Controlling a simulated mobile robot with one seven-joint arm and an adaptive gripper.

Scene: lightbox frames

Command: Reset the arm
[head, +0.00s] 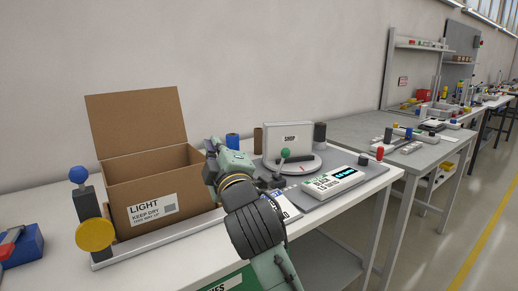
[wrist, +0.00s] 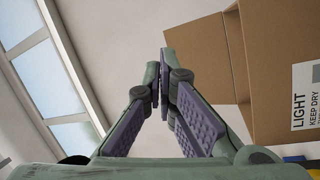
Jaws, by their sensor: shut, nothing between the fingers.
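My gripper (wrist: 160,78) is shut and empty, with its two fingers meeting at the tips in the wrist view. In the head view my arm rises from the bottom edge, and the gripper (head: 213,150) is in front of the right side of an open cardboard box (head: 150,190). I cannot tell the gap between them. The box, labelled LIGHT, has its flap up. It also shows at the right of the wrist view (wrist: 275,85). My arm hides part of the bench behind it.
A white bench (head: 150,270) carries the box. Left of it stands a grey post with a blue ball (head: 78,174) and a yellow disc (head: 95,234). A grey table (head: 380,128) stands beyond.

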